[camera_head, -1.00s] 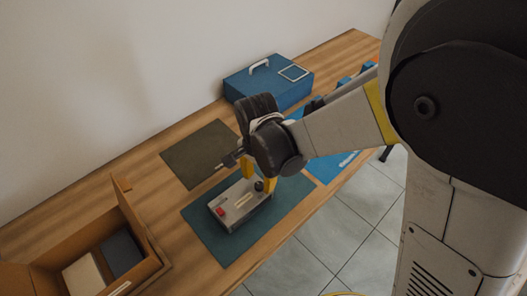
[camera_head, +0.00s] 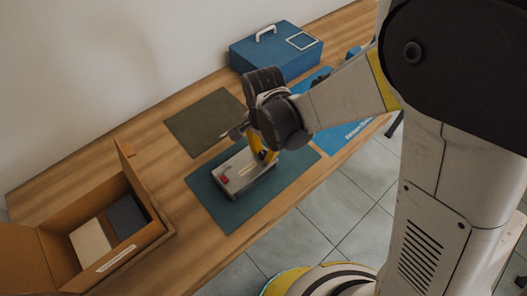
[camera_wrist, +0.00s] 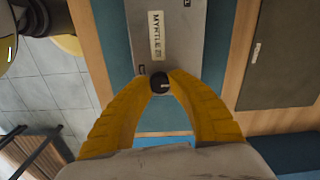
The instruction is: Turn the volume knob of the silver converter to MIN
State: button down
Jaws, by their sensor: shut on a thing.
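The silver converter (camera_head: 242,176) is a flat box with a red switch on its near left end, lying on a dark green mat (camera_head: 222,208). In the wrist view, the silver converter (camera_wrist: 184,50) carries a label reading "MYRTLE". My gripper (camera_head: 266,158) is above the converter's far right end. In the wrist view, the yellow fingers of my gripper (camera_wrist: 159,83) are shut on the black volume knob (camera_wrist: 159,81), one on each side. A light mark shows on the knob's top. Any scale or MIN marking around the knob cannot be read.
An open cardboard box (camera_head: 158,229) with a dark and a pale item inside stands at the left. An olive mat (camera_head: 204,121) lies behind the converter. A blue case (camera_head: 276,52) and a blue mat (camera_head: 343,134) are farther right. The table's front edge is close by.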

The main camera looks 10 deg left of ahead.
jog(key=n, duration=0.5)
jog(key=shift+n+b, duration=0.3)
jog(key=shift+b, duration=0.05)
jog(key=n, duration=0.6)
jog(key=shift+b, duration=0.3)
jog(key=n, duration=0.6)
jog(key=shift+n, duration=0.4)
jog(key=n, duration=0.5)
jog(key=shift+n, duration=0.3)
jog(key=shift+b, duration=0.3)
jog(key=c, duration=1.2)
grip_release()
jog(key=shift+r, duration=0.1)
